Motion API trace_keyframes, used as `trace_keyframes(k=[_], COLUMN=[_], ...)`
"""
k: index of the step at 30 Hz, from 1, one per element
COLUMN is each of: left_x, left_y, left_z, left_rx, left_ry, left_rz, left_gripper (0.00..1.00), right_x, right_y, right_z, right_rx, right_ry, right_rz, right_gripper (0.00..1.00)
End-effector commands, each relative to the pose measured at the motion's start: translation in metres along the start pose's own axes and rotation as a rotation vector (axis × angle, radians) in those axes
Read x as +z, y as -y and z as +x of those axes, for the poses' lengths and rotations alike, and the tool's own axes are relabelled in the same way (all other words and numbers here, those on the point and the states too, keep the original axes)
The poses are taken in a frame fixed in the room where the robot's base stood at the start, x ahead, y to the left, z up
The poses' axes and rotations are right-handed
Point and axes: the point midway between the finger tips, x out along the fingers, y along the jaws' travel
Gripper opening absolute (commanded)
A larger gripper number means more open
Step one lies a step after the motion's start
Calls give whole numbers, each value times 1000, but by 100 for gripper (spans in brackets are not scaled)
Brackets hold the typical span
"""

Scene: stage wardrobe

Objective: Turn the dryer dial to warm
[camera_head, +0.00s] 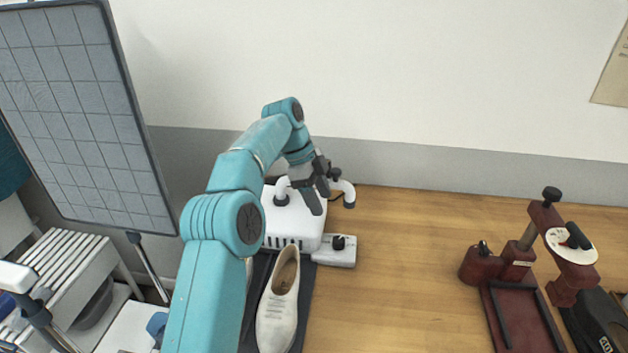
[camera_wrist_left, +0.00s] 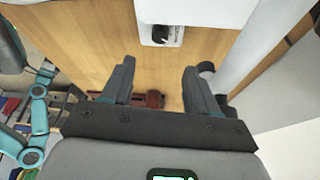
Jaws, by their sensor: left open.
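The dryer (camera_head: 295,222) is a white box with curved white tubes on top, on the table against the wall. A small white control box (camera_head: 333,256) is at its right front corner. It carries the black dial (camera_head: 339,242), which also shows in the left wrist view (camera_wrist_left: 161,33). The dial's setting is too small to read. My left gripper (camera_head: 320,201) is open and empty, above the dryer beside the right tube. In the left wrist view its fingers (camera_wrist_left: 159,68) are apart, and the dial lies beyond them, untouched. My right gripper is out of view.
A pale shoe (camera_head: 277,310) lies on a dark mat in front of the dryer. A dark red stand with a black knob (camera_head: 549,225) is at the right. A grey gridded panel (camera_head: 85,120) stands at the left. The table between dryer and stand is clear.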

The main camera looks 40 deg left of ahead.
Motion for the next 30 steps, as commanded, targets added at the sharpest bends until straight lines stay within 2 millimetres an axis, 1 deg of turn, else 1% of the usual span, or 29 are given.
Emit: trace_keyframes(k=[1,3,7,30], left_x=[-1,-1,0,0], left_y=[0,0,0,-1], left_z=[-13,-24,-34,-35], left_rx=[-2,-1,1,2], left_ry=[0,0,0,0], left_rz=[-1,-1,-1,0], left_gripper=[59,59,59,59], right_x=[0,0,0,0], right_y=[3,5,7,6], right_z=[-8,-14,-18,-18], right_rx=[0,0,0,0], right_ry=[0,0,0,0], right_rz=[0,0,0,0], right_gripper=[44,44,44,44])
